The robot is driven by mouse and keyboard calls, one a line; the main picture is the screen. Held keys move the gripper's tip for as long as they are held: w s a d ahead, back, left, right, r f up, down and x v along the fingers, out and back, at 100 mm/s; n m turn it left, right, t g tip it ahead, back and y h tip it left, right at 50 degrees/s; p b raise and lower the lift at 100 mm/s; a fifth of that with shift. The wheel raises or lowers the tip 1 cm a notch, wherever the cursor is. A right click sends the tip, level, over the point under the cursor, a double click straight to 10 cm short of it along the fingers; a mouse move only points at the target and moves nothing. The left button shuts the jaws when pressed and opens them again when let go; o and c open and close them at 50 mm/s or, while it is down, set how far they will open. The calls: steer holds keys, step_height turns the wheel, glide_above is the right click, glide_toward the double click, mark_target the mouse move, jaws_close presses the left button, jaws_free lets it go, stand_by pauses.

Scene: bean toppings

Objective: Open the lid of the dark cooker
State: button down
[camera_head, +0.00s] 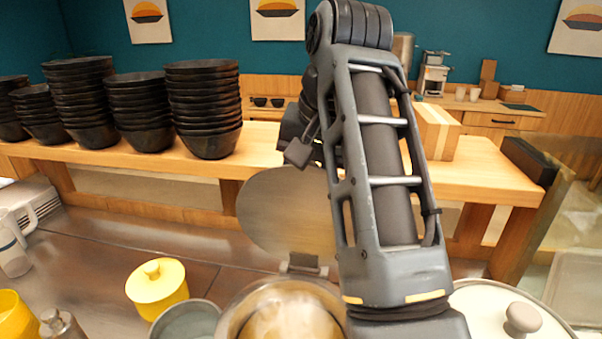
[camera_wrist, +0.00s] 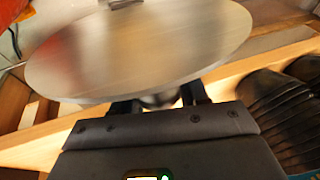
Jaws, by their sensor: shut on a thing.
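The cooker (camera_head: 240,305) is at the bottom of the head view, partly cut off, with its top open and a golden-brown inside showing. Its round metallic lid (camera_head: 275,215) stands nearly upright on a hinge at the cooker's back rim. The lid also fills the upper part of the wrist view (camera_wrist: 140,50). My gripper (camera_wrist: 157,102) is at the lid's far side, its two fingers shut on the lid's knob, which shows only partly between them. In the head view my arm hides part of the lid and most of the gripper.
Stacks of black bowls (camera_head: 203,105) stand on the wooden shelf (camera_head: 262,145) behind the lid. A yellow lidded pot (camera_head: 157,287) and a grey-green container (camera_head: 187,322) sit left of the cooker. A pale lid with a knob (camera_head: 490,312) is at right. A wooden block (camera_head: 437,130) stands on the shelf.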

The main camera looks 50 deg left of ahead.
steer(key=shift+f, duration=0.15)
steer(key=c, duration=0.7)
jaws_free()
steer(key=shift+o, duration=0.2)
steer(key=shift+v, duration=4)
